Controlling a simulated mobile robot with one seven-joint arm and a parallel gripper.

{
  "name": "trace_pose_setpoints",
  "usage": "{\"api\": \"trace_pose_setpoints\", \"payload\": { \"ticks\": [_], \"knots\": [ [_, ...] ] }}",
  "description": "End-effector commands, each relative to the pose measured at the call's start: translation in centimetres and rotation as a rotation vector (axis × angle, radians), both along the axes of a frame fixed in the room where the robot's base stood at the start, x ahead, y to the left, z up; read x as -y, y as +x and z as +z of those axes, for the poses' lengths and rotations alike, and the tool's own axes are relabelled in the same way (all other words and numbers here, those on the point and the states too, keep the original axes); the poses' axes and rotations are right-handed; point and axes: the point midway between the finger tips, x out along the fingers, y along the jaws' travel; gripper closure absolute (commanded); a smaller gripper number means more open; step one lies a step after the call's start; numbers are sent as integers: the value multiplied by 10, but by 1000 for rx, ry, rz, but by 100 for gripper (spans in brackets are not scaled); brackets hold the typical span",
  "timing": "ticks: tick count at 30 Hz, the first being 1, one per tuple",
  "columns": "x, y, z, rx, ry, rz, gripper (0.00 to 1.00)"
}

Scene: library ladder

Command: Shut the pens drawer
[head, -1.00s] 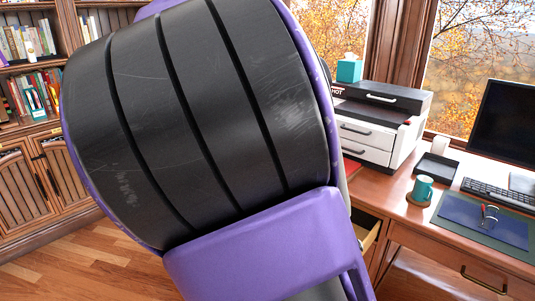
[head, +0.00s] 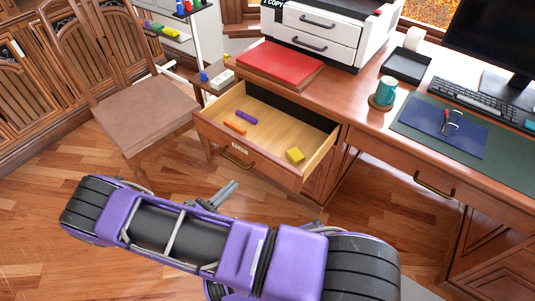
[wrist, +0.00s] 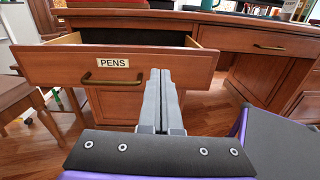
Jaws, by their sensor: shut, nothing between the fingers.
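The pens drawer (head: 250,158) is pulled out from the left part of the wooden desk. It holds a purple marker, an orange marker and a yellow block (head: 295,155). In the wrist view its front (wrist: 115,72) faces me, with a PENS label above a brass handle (wrist: 112,80). My gripper (head: 232,186) is shut and empty. It is in front of the drawer, below and apart from its front in the head view. In the wrist view the fingertips (wrist: 160,72) overlap the drawer front just right of the handle; I cannot tell whether they touch.
A wooden chair (head: 143,113) stands left of the drawer. The desk top (head: 357,105) holds a printer (head: 330,30), a red folder (head: 280,63), a teal mug (head: 386,91) and a keyboard (head: 465,105). Another closed drawer (head: 425,178) is to the right. Wood floor is clear before the desk.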

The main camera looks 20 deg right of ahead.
Motion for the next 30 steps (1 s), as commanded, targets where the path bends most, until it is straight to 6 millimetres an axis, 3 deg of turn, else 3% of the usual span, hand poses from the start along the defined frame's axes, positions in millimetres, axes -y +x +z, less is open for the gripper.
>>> {"api": "trace_pose_setpoints", "payload": {
  "ticks": [7,21,30],
  "knots": [
    [12,1,-10,-34,-31,31,100],
    [89,56,-10,-32,-29,27,100],
    [113,75,-10,-31,-27,29,100]
  ]
}}
